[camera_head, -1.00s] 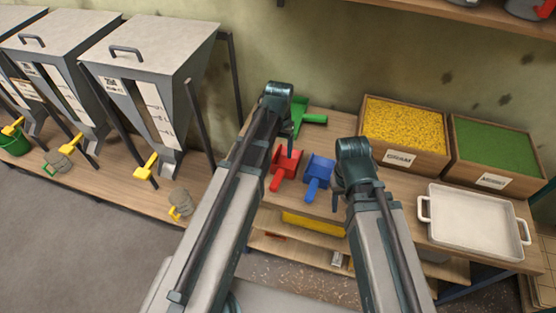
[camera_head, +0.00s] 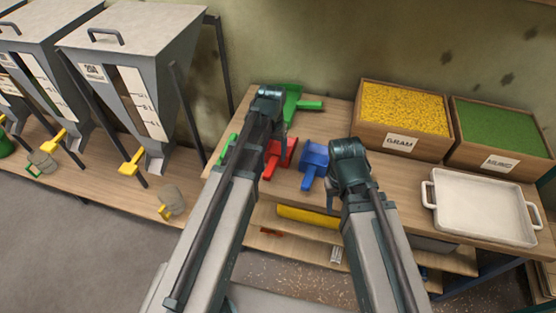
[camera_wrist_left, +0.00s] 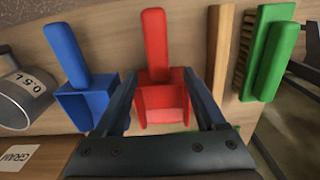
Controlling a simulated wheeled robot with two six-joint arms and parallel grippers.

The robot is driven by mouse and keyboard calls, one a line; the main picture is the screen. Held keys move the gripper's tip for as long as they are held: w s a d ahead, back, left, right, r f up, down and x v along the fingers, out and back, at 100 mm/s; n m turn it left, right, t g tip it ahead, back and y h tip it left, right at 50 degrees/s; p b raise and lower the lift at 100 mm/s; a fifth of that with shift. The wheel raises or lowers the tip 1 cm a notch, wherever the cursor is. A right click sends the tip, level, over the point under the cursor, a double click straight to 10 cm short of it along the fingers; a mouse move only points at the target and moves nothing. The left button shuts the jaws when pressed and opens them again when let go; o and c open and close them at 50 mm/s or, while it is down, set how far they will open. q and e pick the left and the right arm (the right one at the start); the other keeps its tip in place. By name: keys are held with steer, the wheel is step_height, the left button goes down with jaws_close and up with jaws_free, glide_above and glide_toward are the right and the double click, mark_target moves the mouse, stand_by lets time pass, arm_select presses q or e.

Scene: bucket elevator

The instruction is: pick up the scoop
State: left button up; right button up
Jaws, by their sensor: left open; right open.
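A red scoop (camera_head: 277,160) lies on the wooden table, its handle pointing toward me. It also shows in the left wrist view (camera_wrist_left: 155,50), its tray partly between the fingers. My left gripper (camera_wrist_left: 160,76) is open above it, with no visible grip on it. In the head view my left gripper (camera_head: 284,130) partly covers the red scoop. A blue scoop (camera_head: 314,160) lies to its right, and a green scoop (camera_head: 296,104) lies behind. My right gripper (camera_head: 331,195) is open beside the blue scoop; its fingers are hard to make out.
A green brush (camera_wrist_left: 270,55) lies near the red scoop, beyond a wooden strip. A metal measure (camera_wrist_left: 22,95) marked 0.5 L stands beside the blue scoop. Boxes of yellow gram (camera_head: 400,140) and green grain (camera_head: 500,160), plus a white tray (camera_head: 484,208), fill the right. Grey hoppers (camera_head: 140,60) stand left.

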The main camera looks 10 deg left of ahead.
mark_target(274, 159)
arm_select(q)
steer(key=f+b, duration=0.5)
steer(key=shift+w+d+f, duration=0.1)
steer(key=shift+w+f, duration=0.05)
steer(key=shift+w, duration=0.05)
jaws_close()
stand_by(0.5)
